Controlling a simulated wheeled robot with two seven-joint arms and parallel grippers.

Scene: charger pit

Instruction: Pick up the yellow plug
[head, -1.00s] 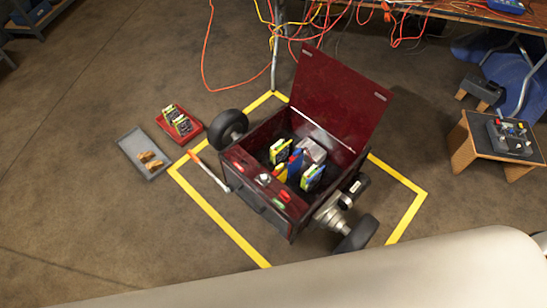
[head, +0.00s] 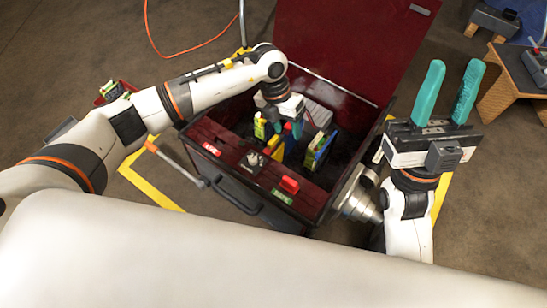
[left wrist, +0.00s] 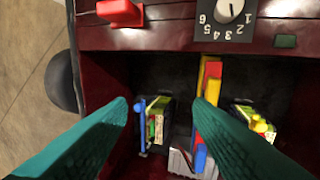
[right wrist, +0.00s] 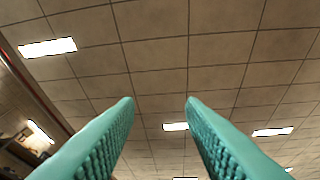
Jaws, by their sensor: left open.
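Yellow parts show inside the open dark-red box. A small yellow piece (left wrist: 262,127) sits on the right-hand green-and-black pack in the left wrist view. A larger yellow part (left wrist: 205,115) stands between red and blue parts in the middle; it also shows in the head view (head: 275,147). I cannot tell for sure which is the plug. My left gripper (head: 285,130) reaches down into the box, open and empty; in the left wrist view (left wrist: 163,106) its right finger overlaps the middle part. My right gripper (head: 454,85) is open and empty, pointing up right of the box.
The box's raised lid (head: 350,45) stands behind the opening. Its front panel carries a dial (head: 253,160) and a red switch (head: 289,185). Another pack (head: 320,150) stands inside. A red tray (head: 108,97) lies left on the floor, partly behind my left arm.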

